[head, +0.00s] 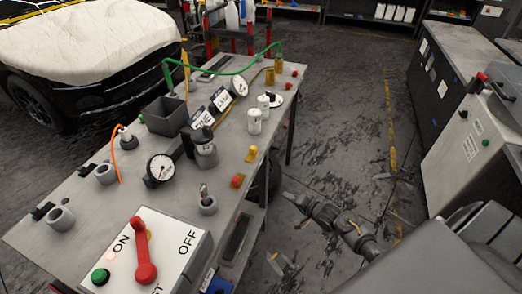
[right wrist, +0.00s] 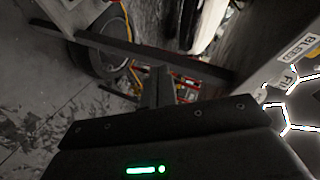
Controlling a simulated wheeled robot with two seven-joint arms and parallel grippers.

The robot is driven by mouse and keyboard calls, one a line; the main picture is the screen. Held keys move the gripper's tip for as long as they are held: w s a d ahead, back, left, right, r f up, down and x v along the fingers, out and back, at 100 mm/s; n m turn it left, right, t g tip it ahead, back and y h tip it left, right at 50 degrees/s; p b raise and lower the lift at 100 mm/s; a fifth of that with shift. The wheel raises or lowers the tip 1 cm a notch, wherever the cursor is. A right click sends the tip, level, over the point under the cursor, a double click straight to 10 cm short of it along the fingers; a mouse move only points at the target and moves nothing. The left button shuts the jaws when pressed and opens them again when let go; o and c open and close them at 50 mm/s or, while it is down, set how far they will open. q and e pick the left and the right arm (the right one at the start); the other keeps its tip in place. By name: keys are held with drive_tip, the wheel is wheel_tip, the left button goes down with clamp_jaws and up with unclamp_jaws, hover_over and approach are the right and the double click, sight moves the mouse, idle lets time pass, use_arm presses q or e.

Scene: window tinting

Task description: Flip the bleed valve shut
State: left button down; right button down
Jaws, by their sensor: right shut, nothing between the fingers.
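My right gripper (head: 288,196) is over the floor to the right of the workbench (head: 85,228), apart from it. In the right wrist view its fingers (right wrist: 160,88) are together with nothing between them. A BLEED label (right wrist: 299,44) and a partly visible FILL label (right wrist: 283,80) show at the right of that view. On the bench, two tilted white plates (head: 203,118) stand near the gauges, their lettering too small to read. Small fittings with a yellow top (head: 252,152) and a red top (head: 237,181) sit along the right edge. I cannot tell which part is the bleed valve. My left gripper is out of view.
A red lever (head: 146,258) sits on the ON/OFF box at the front. Dial gauges (head: 160,168), a dark bin (head: 165,115) and a green hose (head: 220,72) crowd the bench.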

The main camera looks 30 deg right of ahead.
drive_tip(key=w+r+m+t+y, duration=0.2)
drive_tip(key=w+r, duration=0.3)
drive_tip(key=r, duration=0.7)
drive_tip(key=t+y, duration=0.1)
drive_tip(key=y, duration=0.1)
approach(261, 152)
wheel_tip(261, 152, up, 2)
drive_tip(key=w+d, duration=0.3)
drive_tip(key=shift+s+a+r+m+h+b, duration=0.1)
drive_tip(key=shift+s+r+m+h+b, duration=0.1)
drive_tip(key=shift+r+m+h+b, duration=0.15)
drive_tip(key=shift+w+f, duration=0.1)
drive_tip(key=p+x, duration=0.1)
drive_tip(key=x, duration=0.9)
drive_tip(key=shift+s+a+p, duration=1.1)
drive_tip(key=shift+a, duration=0.1)
drive_tip(key=shift+s+a, duration=0.3)
drive_tip(key=shift+s, duration=0.05)
drive_tip(key=shift+w, duration=0.1)
